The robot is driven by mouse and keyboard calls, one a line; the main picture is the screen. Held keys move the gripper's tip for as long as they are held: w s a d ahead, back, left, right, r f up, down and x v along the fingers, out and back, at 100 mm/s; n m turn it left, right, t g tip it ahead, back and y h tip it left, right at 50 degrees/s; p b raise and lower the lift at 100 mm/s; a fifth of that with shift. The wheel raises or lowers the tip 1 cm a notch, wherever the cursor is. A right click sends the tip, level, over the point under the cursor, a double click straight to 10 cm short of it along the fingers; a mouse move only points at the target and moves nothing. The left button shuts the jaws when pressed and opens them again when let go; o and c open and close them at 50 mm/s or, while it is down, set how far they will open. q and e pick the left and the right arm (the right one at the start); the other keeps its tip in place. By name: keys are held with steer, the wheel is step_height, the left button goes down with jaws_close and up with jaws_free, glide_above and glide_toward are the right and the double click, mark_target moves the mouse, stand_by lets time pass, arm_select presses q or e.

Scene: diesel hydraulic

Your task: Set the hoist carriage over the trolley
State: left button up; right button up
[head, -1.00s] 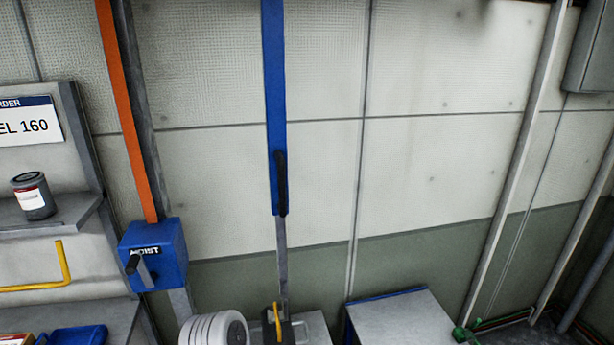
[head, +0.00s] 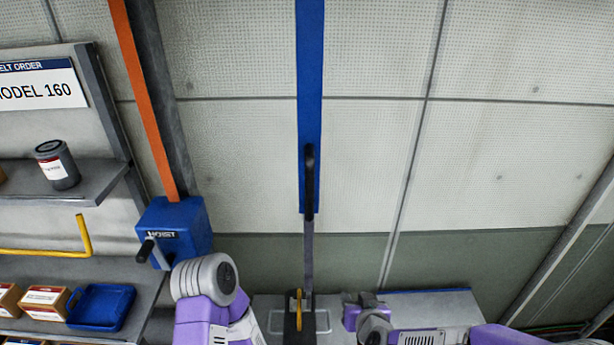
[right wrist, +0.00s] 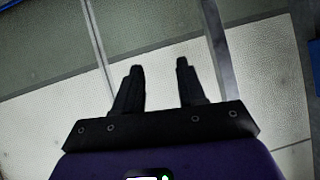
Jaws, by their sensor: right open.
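A blue vertical hoist beam (head: 310,80) hangs in the middle of the head view, with an upright black handle (head: 309,178) at its lower end. I take this to be the hoist carriage. A grey bar runs down from it to a dark block with a yellow hook (head: 299,302). This hangs before or over a grey-topped stand (head: 268,314); I cannot tell which stand is the trolley. My right gripper (head: 357,300) is right of the hook and below the handle, apart from the handle. In the right wrist view it (right wrist: 160,68) is open and empty. My left arm shows, but its gripper does not.
A blue hoist box with a crank (head: 175,232) is on a post at left, beside an orange strip (head: 145,100). Shelves at left hold a can (head: 58,165), small boxes and a blue tray (head: 101,306). A grey-topped table (head: 430,308) is at right.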

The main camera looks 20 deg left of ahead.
steer(key=s+a+r+n+t+y+p, duration=0.1)
steer(key=a+r+t, duration=0.15)
steer(key=r, duration=0.65)
steer(key=s+a+r+n+t+y+p, duration=0.1)
steer(key=a+r, duration=0.3)
steer(key=r, duration=0.6)
steer(key=t+y, duration=0.1)
steer(key=t, duration=0.1)
glide_toward(311, 194)
steer(key=w+a+f, duration=0.1)
steer(key=w, duration=0.2)
steer(key=shift+y, duration=0.3)
steer(key=x, duration=0.6)
steer(key=shift+w+a+r+p, duration=0.2)
steer(key=shift+a+r+p, duration=0.05)
steer(key=shift+r+p, duration=0.1)
steer(key=shift+w+a, duration=0.25)
steer(key=shift+w, duration=0.25)
jaws_close()
